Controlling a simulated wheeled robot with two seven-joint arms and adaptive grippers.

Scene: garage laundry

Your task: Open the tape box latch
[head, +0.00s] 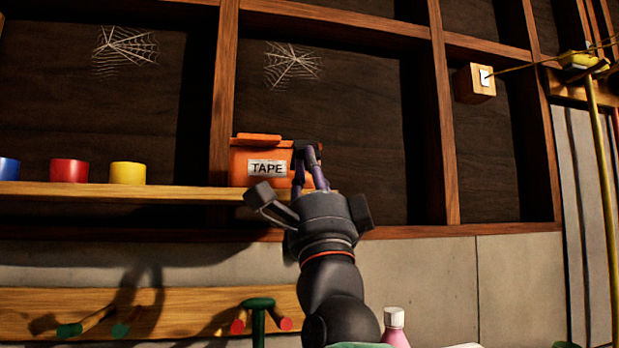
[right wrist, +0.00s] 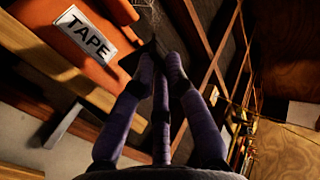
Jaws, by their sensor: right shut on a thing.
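The orange tape box (head: 240,168), with a white "TAPE" label, stands on a wooden shelf in the head view. Its label and orange front also show at the upper left of the right wrist view (right wrist: 108,72). My right gripper (head: 308,158) is at the box's right end, its purple fingers pointing up. In the right wrist view its fingers (right wrist: 160,62) come together on a small dark part, which looks like the latch (right wrist: 138,52). The fingers hide most of this part. I cannot tell whether the latch is undone. My left gripper is not in view.
The wooden shelf (head: 110,190) also carries a blue, a red (head: 69,171) and a yellow cup (head: 128,173) left of the box. Wall studs frame the dark panels behind. A lower board holds green-and-red handled tools. A pink bottle (head: 394,328) stands near my arm.

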